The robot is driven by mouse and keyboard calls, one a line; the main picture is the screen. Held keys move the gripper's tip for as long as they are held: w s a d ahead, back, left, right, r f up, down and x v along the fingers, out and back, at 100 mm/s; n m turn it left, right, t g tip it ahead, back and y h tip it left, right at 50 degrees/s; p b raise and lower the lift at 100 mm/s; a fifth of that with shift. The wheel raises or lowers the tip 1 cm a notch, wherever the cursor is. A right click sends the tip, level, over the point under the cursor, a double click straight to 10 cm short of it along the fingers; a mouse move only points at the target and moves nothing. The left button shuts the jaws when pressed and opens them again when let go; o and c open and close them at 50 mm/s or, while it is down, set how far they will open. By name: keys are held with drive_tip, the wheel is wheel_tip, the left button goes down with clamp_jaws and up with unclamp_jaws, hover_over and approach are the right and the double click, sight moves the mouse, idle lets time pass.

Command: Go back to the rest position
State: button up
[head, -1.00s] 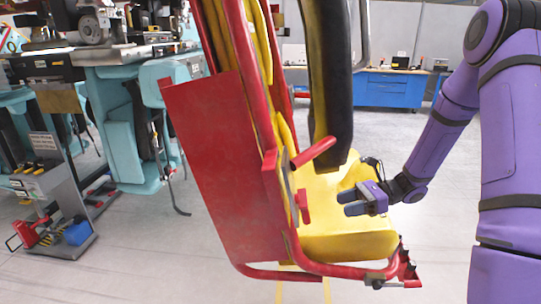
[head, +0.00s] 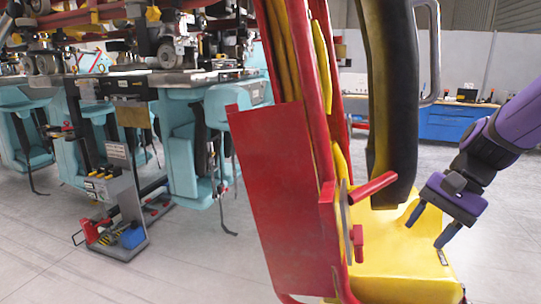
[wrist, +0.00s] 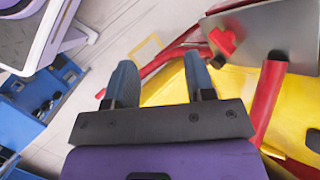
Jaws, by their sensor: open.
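My gripper (head: 428,231) is at the right of the head view, in front of the yellow seat (head: 400,262) of a red-framed coaster car. Its two blue-grey fingers are spread apart with nothing between them. In the wrist view my gripper (wrist: 160,85) is also open and empty, its fingers over grey floor and the edge of the yellow seat (wrist: 232,88). I cannot tell whether a finger touches the seat. A red handle (head: 373,187) and a black padded restraint (head: 393,100) are left of my gripper in the head view.
A red side panel (head: 285,200) covers the car's left side. A tool trolley (head: 122,205) stands on the floor at left, near teal seats (head: 185,130) of another train. A blue workbench (head: 450,122) is at the back right. Open floor (head: 190,270) lies at lower left.

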drive_tip(key=s+d+r+n+t+h, duration=0.2)
drive_tip(key=s+r+n+t+h, duration=0.4)
drive_tip(key=s, duration=0.5)
drive_tip(key=shift+s+r+n, duration=0.2)
drive_tip(key=shift+r+n, duration=0.8)
drive_tip(key=shift+r, duration=0.85)
